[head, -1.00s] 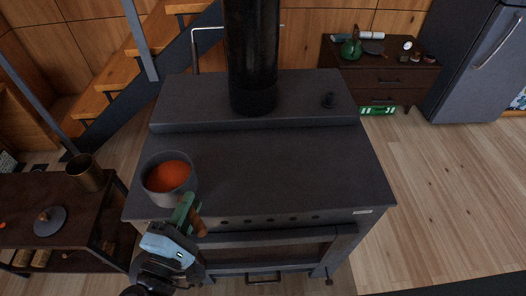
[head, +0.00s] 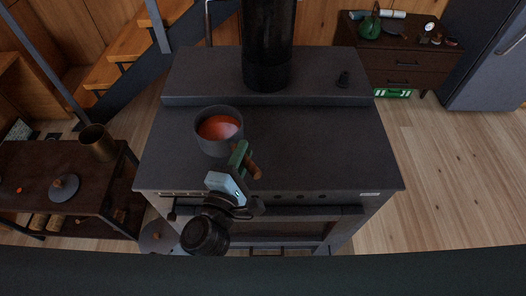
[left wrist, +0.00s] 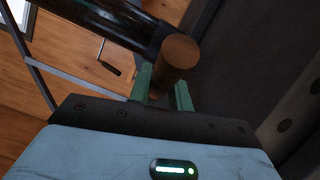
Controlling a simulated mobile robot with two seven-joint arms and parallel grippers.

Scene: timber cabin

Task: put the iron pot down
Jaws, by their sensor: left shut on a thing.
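The iron pot (head: 206,141) is dark grey, round and upright, with orange-red food inside. It is over the front left part of the dark stove top (head: 310,150); I cannot tell whether its base touches the surface. My left gripper (head: 240,165) is shut on the pot's wooden handle, which sticks out toward me. In the left wrist view the round brown handle end (left wrist: 179,56) shows between the green fingers (left wrist: 165,92). The pot body is not clear in that view. My right gripper is not in view.
A low dark table (head: 30,160) at the left holds a brass cup (head: 97,142) and a lid (head: 63,187). The stove top's right half is clear.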

